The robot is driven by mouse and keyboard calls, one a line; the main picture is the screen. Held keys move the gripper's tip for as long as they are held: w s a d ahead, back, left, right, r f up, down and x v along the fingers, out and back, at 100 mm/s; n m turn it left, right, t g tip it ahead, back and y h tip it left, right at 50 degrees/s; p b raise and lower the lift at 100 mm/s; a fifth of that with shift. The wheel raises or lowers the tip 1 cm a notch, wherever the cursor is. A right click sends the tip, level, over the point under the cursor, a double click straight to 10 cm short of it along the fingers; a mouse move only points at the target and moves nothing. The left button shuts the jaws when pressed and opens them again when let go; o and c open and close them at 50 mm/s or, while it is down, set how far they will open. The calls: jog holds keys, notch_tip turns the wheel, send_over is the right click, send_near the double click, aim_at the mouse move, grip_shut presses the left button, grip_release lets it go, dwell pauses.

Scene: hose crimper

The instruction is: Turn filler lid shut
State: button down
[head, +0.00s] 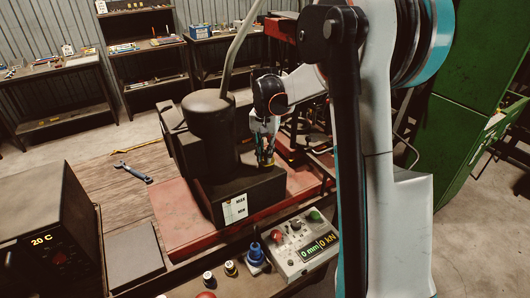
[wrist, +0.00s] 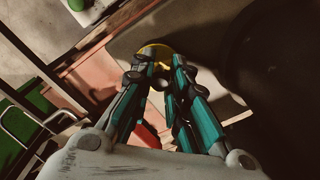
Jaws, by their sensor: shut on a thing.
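The dark hydraulic unit (head: 207,125) stands on a red base, with a cylinder on top and a white MAX/MIN level label (head: 235,208) on its front block. My gripper (head: 265,156) points down at the top of the front block. In the wrist view its two teal-sided fingers (wrist: 160,75) are closed in on the yellow filler lid (wrist: 155,50). A bit of the lid's yellow also shows under the fingertips in the head view (head: 266,164). The fingers hide much of the lid, so I cannot tell how far it is turned.
A control box (head: 305,246) reading 0 mm and 0 kN stands in front right of the unit. A black box (head: 48,235) showing 20 C is at the left. A blue wrench (head: 132,172) lies on the wooden bench top. A green cabinet (head: 455,110) stands at the right.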

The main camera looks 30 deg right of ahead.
jog(key=c, duration=1.5)
grip_release()
jog(key=shift+c, duration=0.2)
jog(key=shift+r, duration=0.1)
notch_tip(320, 180, up, 12)
